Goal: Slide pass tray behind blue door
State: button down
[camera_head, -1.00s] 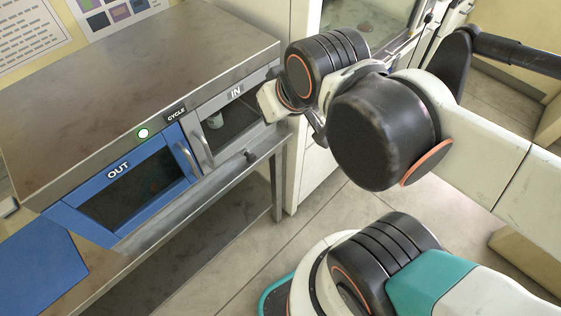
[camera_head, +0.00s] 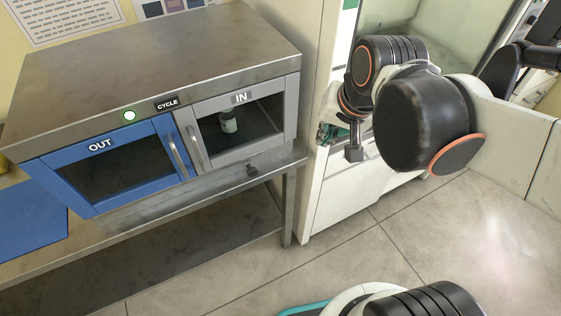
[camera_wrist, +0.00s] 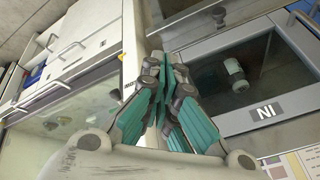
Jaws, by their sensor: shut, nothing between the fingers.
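The pass box has a blue OUT door (camera_head: 118,168) on the left and a grey IN door (camera_head: 237,125) on the right. Both look shut. Through the IN window I see a small pale bottle (camera_head: 228,121), which also shows in the wrist view (camera_wrist: 236,75). A dark knob (camera_head: 252,169) sits at the front ledge below the IN door. I cannot make out the tray itself behind the doors. My gripper (camera_head: 329,133) is right of the box, apart from it, partly hidden by my arm. In the wrist view its teal fingers (camera_wrist: 169,66) are together and empty.
The box stands on a steel bench (camera_head: 200,197). A blue mat (camera_head: 30,222) lies left. A white cabinet (camera_head: 345,195) stands close behind my gripper. The floor (camera_head: 400,240) in front is clear.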

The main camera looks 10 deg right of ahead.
jog(key=w+a+f+m+g+y, duration=0.2)
jog(key=w+a+f+m+g, duration=0.2)
jog(key=w+f+m, duration=0.6)
notch_tip(320, 180, down, 2)
jog(key=shift+w+a+m+g+p, duration=0.2)
jog(key=shift+a+m+g+p, duration=0.15)
jog(key=shift+m+g, duration=0.4)
jog(key=a+f+b, duration=0.4)
jog(key=a+f, duration=0.2)
jog(key=f, duration=0.3)
jog(key=shift+s+a+b, duration=0.2)
jog(key=shift+s+b, duration=0.1)
jog(key=shift+s, duration=0.15)
